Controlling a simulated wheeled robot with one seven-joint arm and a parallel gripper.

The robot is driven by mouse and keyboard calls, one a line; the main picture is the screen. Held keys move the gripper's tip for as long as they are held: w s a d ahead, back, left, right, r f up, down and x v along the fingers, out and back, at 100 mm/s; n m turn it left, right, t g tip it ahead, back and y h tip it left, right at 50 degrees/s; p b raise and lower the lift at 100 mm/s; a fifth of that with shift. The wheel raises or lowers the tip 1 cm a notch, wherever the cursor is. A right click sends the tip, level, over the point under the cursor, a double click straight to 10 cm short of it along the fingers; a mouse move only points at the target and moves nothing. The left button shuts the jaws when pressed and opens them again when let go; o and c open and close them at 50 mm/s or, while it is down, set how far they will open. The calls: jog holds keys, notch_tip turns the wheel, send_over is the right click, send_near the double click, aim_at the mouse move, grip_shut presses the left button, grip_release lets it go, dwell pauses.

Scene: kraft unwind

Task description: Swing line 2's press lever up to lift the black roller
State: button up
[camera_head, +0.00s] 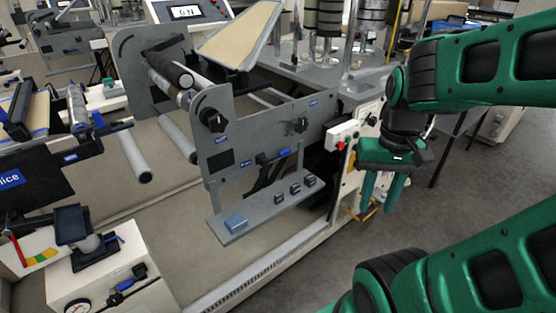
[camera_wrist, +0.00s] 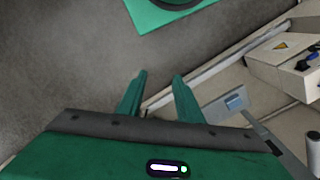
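My gripper (camera_head: 380,198) hangs in the air right of the grey unwind machine, fingers pointing down. It is open and empty; its fingers also show apart in the wrist view (camera_wrist: 158,82). A black roller (camera_head: 168,69) lies between the machine's grey side plates (camera_head: 222,140). A dark lever with a blue handle (camera_head: 284,153) sits on the near plate, left of my gripper and apart from it. I cannot tell for certain whether it is line 2's press lever. The contact under the black roller is hidden.
A grey shelf (camera_head: 262,209) with small blue and dark blocks juts out below the plate. A control box with a red button (camera_head: 342,136) stands between the plate and my gripper. Another machine with a red-handled lever (camera_head: 17,249) is at left. Grey floor (camera_head: 450,205) is clear at right.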

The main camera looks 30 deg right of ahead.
aim_at(287, 154)
jog(key=shift+o, duration=0.2)
jog(key=shift+s+r, duration=0.15)
jog(key=shift+s, duration=0.35)
jog(key=w+a+f+n+t+y, duration=0.1)
jog(key=w+a+f+t+y, duration=0.2)
jog(key=w+f, duration=0.9)
jog(key=w+a+f+n+t+y, duration=0.1)
jog(key=w+a+f+y, duration=0.3)
jog(key=w+f, duration=0.7)
jog(key=w+d+m+t+y, duration=0.1)
jog(key=w+m+t+y, duration=0.15)
jog(key=w+t, duration=0.35)
jog(key=w+d+r+m+t+h, duration=0.2)
jog(key=w+d+m+t+h, duration=0.15)
jog(key=d, duration=0.25)
jog(key=w+d+r+m+t+h, duration=0.2)
jog(key=w+d+m+t, duration=0.15)
jog(key=d+m, duration=0.2)
jog(key=shift+t, duration=0.4)
jog(key=x, duration=1)
jog(key=shift+d, duration=0.15)
